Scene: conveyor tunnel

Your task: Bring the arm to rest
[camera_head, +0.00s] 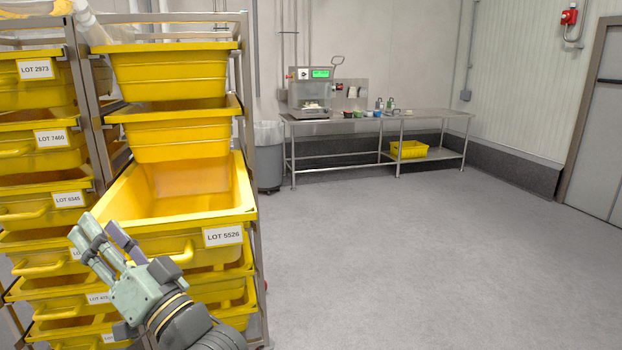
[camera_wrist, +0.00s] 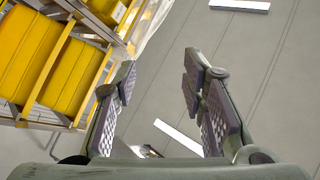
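My gripper (camera_head: 97,228) is at the lower left of the head view, in front of the yellow tub rack, with its fingers pointing up. In the wrist view my gripper (camera_wrist: 160,70) has its two padded fingers well apart and nothing between them. The wrist view looks up at the ceiling. The yellow tub labelled LOT 5526 (camera_head: 223,237) sticks out of the rack just behind my gripper. Its visible inside looks empty. I cannot tell whether my gripper touches the tub.
The metal rack (camera_head: 248,120) holds several labelled yellow tubs. A steel table (camera_head: 430,113) with a machine (camera_head: 312,92) and small items stands at the back wall, a yellow tub (camera_head: 409,149) on its lower shelf. A grey bin (camera_head: 268,160) stands beside it. The floor (camera_head: 430,260) at right is clear.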

